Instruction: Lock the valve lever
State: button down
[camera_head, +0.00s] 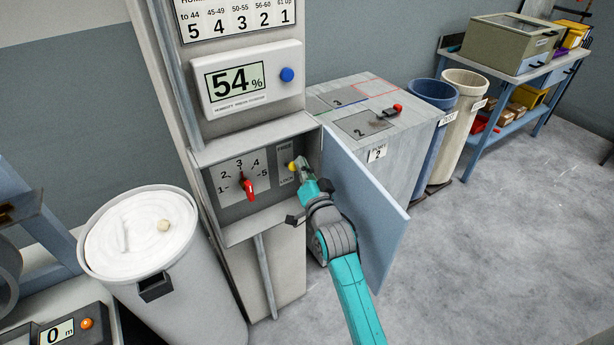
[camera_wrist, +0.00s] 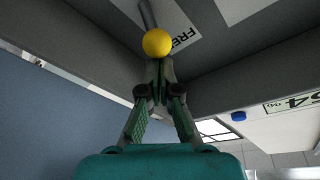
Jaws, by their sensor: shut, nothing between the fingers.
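A lever with a yellow ball knob (camera_head: 292,166) is inside the open wall box (camera_head: 222,234), beside an upright label strip. The strip reads FREE at its upper end and what looks like LOCK at its lower end. In the wrist view the yellow knob (camera_wrist: 157,43) is beside the word FREE, on a grey rod. My gripper (camera_head: 299,166) reaches into the box at the knob. In the wrist view my gripper (camera_wrist: 160,72) is shut and empty, its tips just below the knob; whether they touch it I cannot tell. A red handle (camera_head: 249,190) sits on a dial numbered 1 to 5.
The box's blue door (camera_head: 365,210) stands open to the right, close beside my arm. A humidity display (camera_head: 240,82) reading 54% is above. A white-filled bin (camera_head: 180,290) stands left, a grey cabinet (camera_head: 400,150) behind right. Floor at the right is clear.

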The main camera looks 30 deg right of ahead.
jog(key=shift+w+d+r, duration=0.1)
jog(key=shift+w+d, duration=0.05)
jog(key=shift+w, duration=0.35)
jog(key=shift+s+f+t, duration=0.15)
jog(key=shift+f+t, duration=0.15)
jog(key=shift+t, duration=0.2)
dwell(0.3)
